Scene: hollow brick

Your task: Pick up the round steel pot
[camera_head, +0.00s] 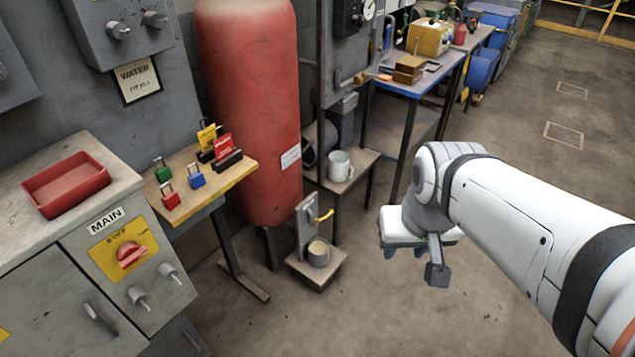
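A small round grey pot (318,253) stands upright on a low stand at the lower middle, below a yellow-handled tap. Its inside looks tan. A second round vessel, a pale grey mug-like pot (340,166) with a side handle, stands on a small table behind it. I cannot tell for certain which of the two is the steel pot. My gripper (437,272) hangs at the end of my white arm, right of both vessels and apart from them. Its fingers are seen at a poor angle, and nothing shows held in it.
The low stand (327,275) and small table (355,160) are beside a large red tank (250,110). A wooden shelf with padlocks (196,178) and a grey cabinet (120,270) fill the left. A blue workbench (425,85) stands behind. The floor at lower middle is clear.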

